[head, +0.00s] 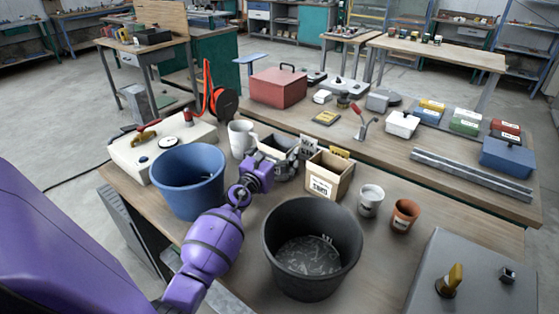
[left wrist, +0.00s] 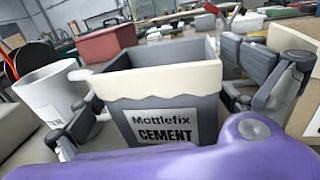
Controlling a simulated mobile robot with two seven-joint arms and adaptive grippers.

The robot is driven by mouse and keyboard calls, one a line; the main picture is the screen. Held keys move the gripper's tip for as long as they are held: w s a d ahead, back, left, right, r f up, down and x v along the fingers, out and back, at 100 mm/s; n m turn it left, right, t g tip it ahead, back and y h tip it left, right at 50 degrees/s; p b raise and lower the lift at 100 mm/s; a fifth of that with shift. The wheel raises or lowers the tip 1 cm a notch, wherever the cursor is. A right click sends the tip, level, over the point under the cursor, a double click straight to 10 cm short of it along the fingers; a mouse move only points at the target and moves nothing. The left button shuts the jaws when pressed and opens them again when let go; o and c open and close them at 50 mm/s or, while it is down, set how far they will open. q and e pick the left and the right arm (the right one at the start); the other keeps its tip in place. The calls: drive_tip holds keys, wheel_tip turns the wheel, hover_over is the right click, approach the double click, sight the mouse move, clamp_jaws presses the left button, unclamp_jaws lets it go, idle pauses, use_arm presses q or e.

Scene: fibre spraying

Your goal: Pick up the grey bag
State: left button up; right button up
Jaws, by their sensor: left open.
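The grey bag (left wrist: 165,117), an open-topped grey sack with a cream rim and a label reading "Mottlefix CEMENT", stands upright in the left wrist view. In the head view the bag (head: 278,146) is on the near bench, partly hidden by my left gripper. My left gripper (head: 277,163) is open, with its fingers on either side of the bag. In the left wrist view one finger shows at the bag's left and one at its right. I cannot tell whether they touch it. My right gripper is not in view.
A white mug (head: 241,138) stands close left of the bag, and a tan labelled box (head: 328,183) close right. A blue bucket (head: 188,180) and a black bucket (head: 312,245) stand nearer. A white cup (head: 370,200) and a terracotta pot (head: 405,214) are farther right.

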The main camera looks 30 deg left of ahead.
use_arm(q)
drive_tip(key=c, duration=1.2)
drive_tip(key=shift+r, duration=0.1)
drive_tip(key=shift+c, duration=0.8)
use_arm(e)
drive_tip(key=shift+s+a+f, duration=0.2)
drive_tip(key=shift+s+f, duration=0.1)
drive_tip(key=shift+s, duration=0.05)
use_arm(q)
drive_tip(key=shift+r+p, duration=0.55)
drive_tip(key=shift+r, duration=0.5)
wheel_tip(320, 180, up, 8)
drive_tip(key=p, duration=0.2)
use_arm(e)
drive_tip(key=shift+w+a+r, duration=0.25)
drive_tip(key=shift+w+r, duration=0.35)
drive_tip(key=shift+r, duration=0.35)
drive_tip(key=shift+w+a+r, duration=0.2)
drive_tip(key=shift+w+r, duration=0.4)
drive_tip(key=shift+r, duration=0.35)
